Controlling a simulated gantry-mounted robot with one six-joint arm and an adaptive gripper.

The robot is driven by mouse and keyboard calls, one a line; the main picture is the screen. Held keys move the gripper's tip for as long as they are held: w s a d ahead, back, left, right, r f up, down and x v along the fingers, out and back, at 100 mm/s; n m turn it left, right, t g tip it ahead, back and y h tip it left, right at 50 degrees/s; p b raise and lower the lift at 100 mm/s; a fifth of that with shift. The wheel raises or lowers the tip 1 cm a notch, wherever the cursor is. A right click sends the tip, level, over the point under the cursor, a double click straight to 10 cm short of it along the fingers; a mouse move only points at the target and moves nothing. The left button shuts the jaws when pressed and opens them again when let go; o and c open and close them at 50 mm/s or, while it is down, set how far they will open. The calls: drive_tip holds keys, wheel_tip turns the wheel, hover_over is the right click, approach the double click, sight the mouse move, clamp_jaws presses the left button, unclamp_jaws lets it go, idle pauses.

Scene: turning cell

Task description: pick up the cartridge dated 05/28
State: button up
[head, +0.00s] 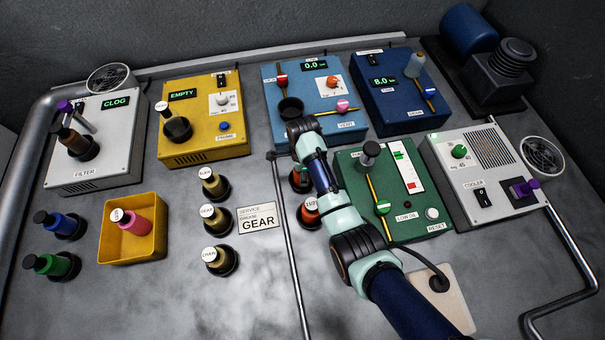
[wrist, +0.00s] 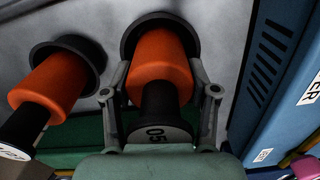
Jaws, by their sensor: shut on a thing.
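In the wrist view my gripper (wrist: 160,85) is shut on an orange cartridge (wrist: 160,62) with a black neck and cap, one finger on each side. Its cap label shows "05"; the rest of the date is cut off by my gripper body. The cartridge's far end is at a dark round socket (wrist: 131,35); I cannot tell if it is still seated. A second orange cartridge (wrist: 50,88) sits in a socket to the left, its label only partly readable. In the head view the orange cartridges (head: 311,215) are partly hidden by my arm, and my fingers are hidden.
Several olive cartridges (head: 214,218) and a yellow tray (head: 108,220) with a pink cartridge are further left.

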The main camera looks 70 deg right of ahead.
drive_tip(key=shift+r, duration=0.15)
wheel_tip(320, 180, up, 20)
drive_tip(key=p, duration=0.9)
drive_tip(key=shift+p, duration=0.3)
